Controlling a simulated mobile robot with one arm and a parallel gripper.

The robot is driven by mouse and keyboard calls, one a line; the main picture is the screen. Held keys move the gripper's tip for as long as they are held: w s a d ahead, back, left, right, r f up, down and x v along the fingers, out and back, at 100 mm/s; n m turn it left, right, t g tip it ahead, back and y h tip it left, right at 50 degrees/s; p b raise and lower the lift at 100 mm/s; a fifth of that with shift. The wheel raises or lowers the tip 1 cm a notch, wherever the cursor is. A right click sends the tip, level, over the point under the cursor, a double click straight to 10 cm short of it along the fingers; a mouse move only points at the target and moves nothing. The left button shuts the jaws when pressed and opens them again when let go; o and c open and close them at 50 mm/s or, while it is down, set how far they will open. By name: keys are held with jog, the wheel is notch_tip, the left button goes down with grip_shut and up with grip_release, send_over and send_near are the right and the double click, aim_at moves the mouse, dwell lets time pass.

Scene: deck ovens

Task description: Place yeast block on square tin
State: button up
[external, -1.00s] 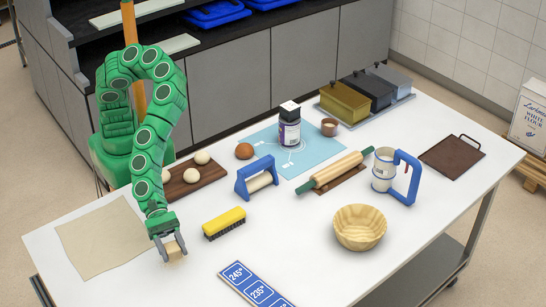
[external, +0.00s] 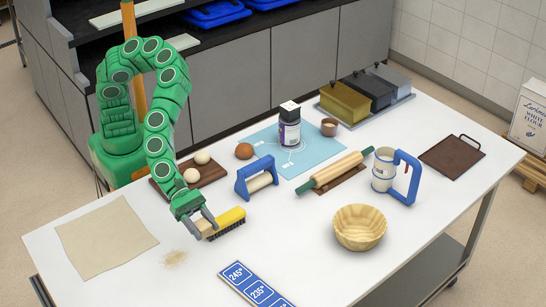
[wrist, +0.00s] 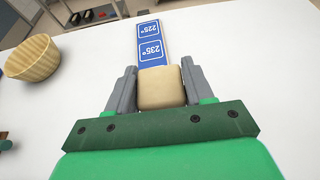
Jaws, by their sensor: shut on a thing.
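My gripper (external: 205,222) is shut on the pale beige yeast block (wrist: 160,88), which sits between both fingers in the wrist view. Three lidded box tins stand on a tray at the back right: gold (external: 343,103), black (external: 367,92) and grey (external: 389,80). A flat dark brown square piece with a handle (external: 452,156) lies at the right end. I cannot tell which is the square tin.
A yellow brush (external: 226,220) is close beside my gripper. Beige crumbs (external: 174,258) lie at front left.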

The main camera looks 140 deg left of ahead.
jog(key=a+r+n+y, duration=0.2)
jog(key=a+y, duration=0.1)
jog(key=a, duration=0.6)
jog(key=a+r+n+y, duration=0.2)
jog(key=a, duration=0.7)
notch_tip(320, 180, up, 8)
jog(key=n+g+y, duration=0.8)
jog(key=n+g, duration=0.5)
jog(key=n, duration=0.1)
send_over(292, 104)
jog(key=shift+s+f, duration=0.1)
jog(key=shift+f, duration=3.6)
jog(key=shift+f, duration=0.1)
jog(key=o, duration=1.1)
jog(key=shift+c, duration=0.2)
